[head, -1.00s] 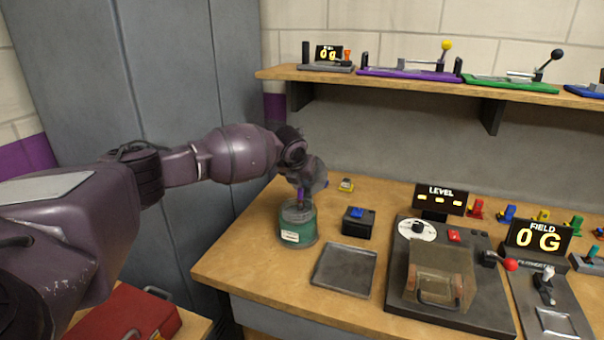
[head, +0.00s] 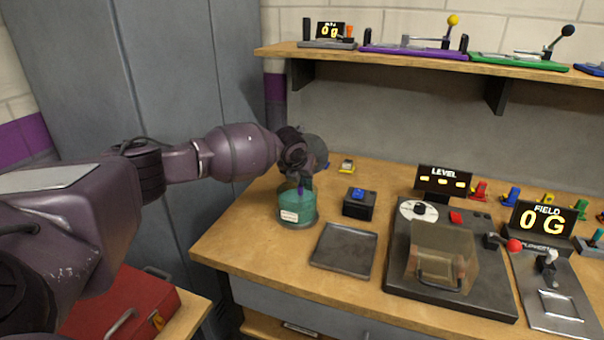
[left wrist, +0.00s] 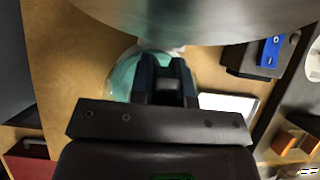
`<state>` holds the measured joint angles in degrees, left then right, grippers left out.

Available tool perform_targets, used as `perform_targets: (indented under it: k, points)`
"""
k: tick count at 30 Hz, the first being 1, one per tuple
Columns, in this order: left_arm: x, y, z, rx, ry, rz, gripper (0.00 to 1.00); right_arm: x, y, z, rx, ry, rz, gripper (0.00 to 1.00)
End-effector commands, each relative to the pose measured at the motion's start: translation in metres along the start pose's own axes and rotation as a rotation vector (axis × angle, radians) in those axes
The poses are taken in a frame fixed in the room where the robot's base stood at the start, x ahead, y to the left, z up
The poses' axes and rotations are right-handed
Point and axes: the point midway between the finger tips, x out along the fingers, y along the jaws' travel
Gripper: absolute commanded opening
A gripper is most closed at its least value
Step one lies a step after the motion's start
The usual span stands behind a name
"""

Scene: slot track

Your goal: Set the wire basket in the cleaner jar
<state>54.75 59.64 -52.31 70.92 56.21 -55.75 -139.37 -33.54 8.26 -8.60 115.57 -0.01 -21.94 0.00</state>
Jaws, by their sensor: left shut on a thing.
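The cleaner jar (head: 297,210), clear with teal liquid and a pale label, stands upright near the left end of the bench in the head view. It also shows in the left wrist view (left wrist: 122,78), partly behind the fingers. My left gripper (head: 302,186) is over the jar's mouth, pointing down, with its fingertips at or inside the rim. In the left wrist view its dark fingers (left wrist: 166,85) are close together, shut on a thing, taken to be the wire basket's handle. The basket itself is hidden by the gripper and the teal liquid. My right gripper is not in view.
A dark metal tray (head: 344,248) lies in front right of the jar. A black box with a blue button (head: 358,203) stands just right of it. A larger dark panel (head: 450,290) is further right. A shelf (head: 430,60) runs above the back of the bench.

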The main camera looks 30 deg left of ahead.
Motion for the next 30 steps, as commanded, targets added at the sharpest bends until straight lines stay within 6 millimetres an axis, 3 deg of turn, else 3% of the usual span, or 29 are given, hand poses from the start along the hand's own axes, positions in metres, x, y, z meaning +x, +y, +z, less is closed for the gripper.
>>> perform_targets:
  k: [29,30]
  points:
    - [0.0035,-0.0003,-0.0019,-0.001,-0.001,-0.001,0.00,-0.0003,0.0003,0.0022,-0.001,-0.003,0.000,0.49]
    - [0.0032,-0.0003,-0.0017,-0.001,-0.001,-0.001,0.23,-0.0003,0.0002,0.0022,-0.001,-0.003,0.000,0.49]
